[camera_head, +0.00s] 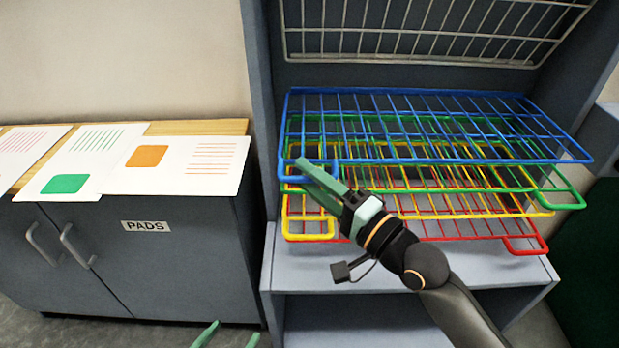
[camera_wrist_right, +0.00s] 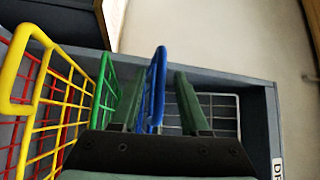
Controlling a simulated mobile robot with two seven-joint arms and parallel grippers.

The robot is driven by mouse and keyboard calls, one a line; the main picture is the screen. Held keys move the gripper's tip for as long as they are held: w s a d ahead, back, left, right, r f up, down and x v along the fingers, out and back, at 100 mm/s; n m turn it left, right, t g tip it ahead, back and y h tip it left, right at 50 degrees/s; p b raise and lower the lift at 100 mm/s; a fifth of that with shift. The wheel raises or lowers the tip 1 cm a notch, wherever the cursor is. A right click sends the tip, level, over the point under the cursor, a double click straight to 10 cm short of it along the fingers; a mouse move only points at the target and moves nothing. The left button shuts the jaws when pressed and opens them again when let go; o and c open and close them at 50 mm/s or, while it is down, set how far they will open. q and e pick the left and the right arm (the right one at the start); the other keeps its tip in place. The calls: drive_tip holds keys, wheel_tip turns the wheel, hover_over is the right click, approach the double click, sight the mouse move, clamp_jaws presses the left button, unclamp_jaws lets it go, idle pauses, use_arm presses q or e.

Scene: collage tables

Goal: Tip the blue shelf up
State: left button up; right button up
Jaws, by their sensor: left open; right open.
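The blue wire shelf (camera_head: 440,126) lies about level at the top of a stack of coloured shelves in the grey rack. Its front-left handle loop (camera_wrist_right: 159,72) stands between the two fingers of my right gripper (camera_wrist_right: 158,84) in the right wrist view. My right gripper is open, with gaps visible beside the loop. In the head view, my right gripper (camera_head: 310,178) reaches that front-left corner from the lower right and partly hides the loop. My left gripper (camera_head: 225,336) is open and empty at the bottom edge; only its green fingertips show.
Green (camera_head: 565,199), yellow (camera_head: 310,237) and red (camera_head: 525,251) wire shelves lie below the blue one. A grey wire shelf (camera_head: 420,30) stands upright above, at the rack's back. At left, a cabinet marked PADS (camera_head: 100,250) carries printed sheets (camera_head: 190,170).

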drive_tip(key=shift+w+a, duration=0.1)
drive_tip(key=shift+a, duration=0.05)
clamp_jaws()
idle(0.4)
idle(1.0)
